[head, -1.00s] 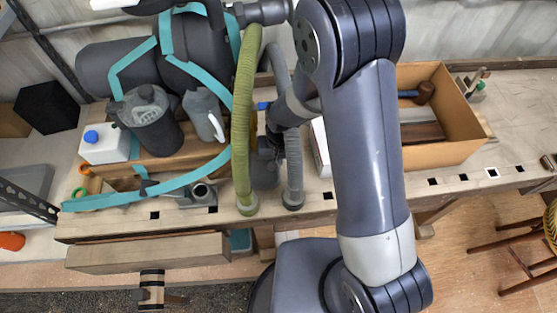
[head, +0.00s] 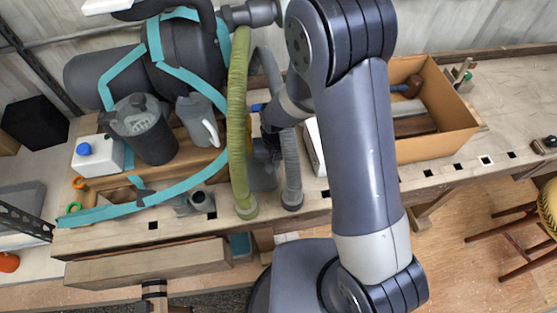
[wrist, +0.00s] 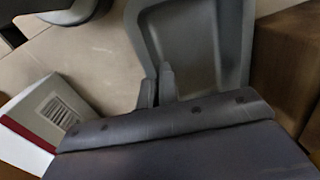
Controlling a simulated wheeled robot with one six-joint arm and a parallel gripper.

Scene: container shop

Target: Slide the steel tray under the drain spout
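The steel tray (wrist: 238,45) is a grey, shallow tray with a raised rim and rounded corners, in the upper middle of the wrist view. My gripper (wrist: 158,88) is at its near left rim. Its two fingers are close together, one on each side of the rim, and look shut on it. In the head view, my arm and the hoses hide the fingers and most of the tray. A large dark drum (head: 105,72) in a teal frame stands at the left of the bench. I cannot make out its drain spout for certain.
A green hose (head: 238,120) and a grey hose (head: 291,165) hang just left of my arm. A white carton (wrist: 45,115) lies left of my gripper. An open cardboard box (head: 455,115) stands to the right. A dark jug (head: 150,135) stands by the drum.

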